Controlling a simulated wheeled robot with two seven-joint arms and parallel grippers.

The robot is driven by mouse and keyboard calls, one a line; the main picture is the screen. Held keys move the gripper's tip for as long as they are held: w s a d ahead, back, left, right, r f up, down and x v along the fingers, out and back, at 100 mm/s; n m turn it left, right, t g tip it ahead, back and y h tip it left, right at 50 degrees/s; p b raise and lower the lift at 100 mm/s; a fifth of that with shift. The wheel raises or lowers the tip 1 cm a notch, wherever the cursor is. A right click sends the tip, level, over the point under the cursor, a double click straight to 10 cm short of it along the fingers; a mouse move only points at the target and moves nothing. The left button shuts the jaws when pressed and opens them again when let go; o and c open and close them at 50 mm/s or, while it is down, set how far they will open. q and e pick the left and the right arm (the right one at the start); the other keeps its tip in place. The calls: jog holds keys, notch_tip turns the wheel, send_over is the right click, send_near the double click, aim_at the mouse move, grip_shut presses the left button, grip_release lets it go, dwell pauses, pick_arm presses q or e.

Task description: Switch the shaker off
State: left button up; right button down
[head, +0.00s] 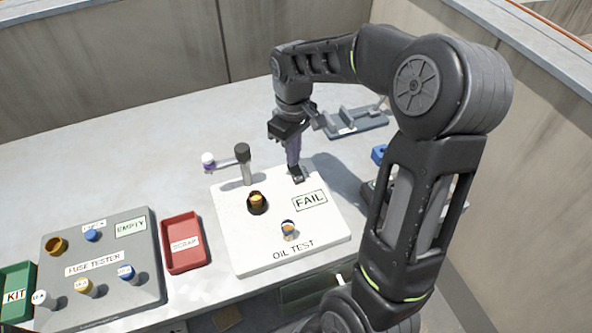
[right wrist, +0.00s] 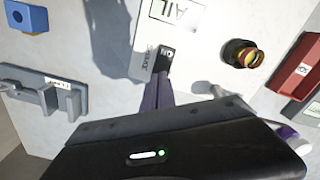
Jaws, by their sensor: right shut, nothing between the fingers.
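The white oil test board (head: 240,250) stands on the bench, with a panel reading FAIL (head: 310,201). At its far edge is a small switch block (head: 298,178). In the right wrist view the switch (right wrist: 166,58) is black with ON readable, beside a pale label that seems to read SHAKE (right wrist: 143,60). My right gripper (head: 294,163) points down with its fingers shut and empty, tips (right wrist: 160,84) right at the switch. They hide part of it, and I cannot tell whether they touch. My left gripper is not in view.
A grey post with a side arm (head: 243,165) stands left of my right gripper. The board carries a dark amber socket (head: 256,203) and a small vial (head: 289,230). A red scrap tray (head: 181,255) and a fuse tester (head: 110,245) are left. A grey fixture (head: 358,122) sits behind.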

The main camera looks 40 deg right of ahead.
jog(key=shift+f+b, duration=0.55)
jog(key=shift+f, duration=0.3)
dwell(0.3)
jog(key=shift+r+p, duration=2.85)
jog(key=shift+r, duration=0.75)
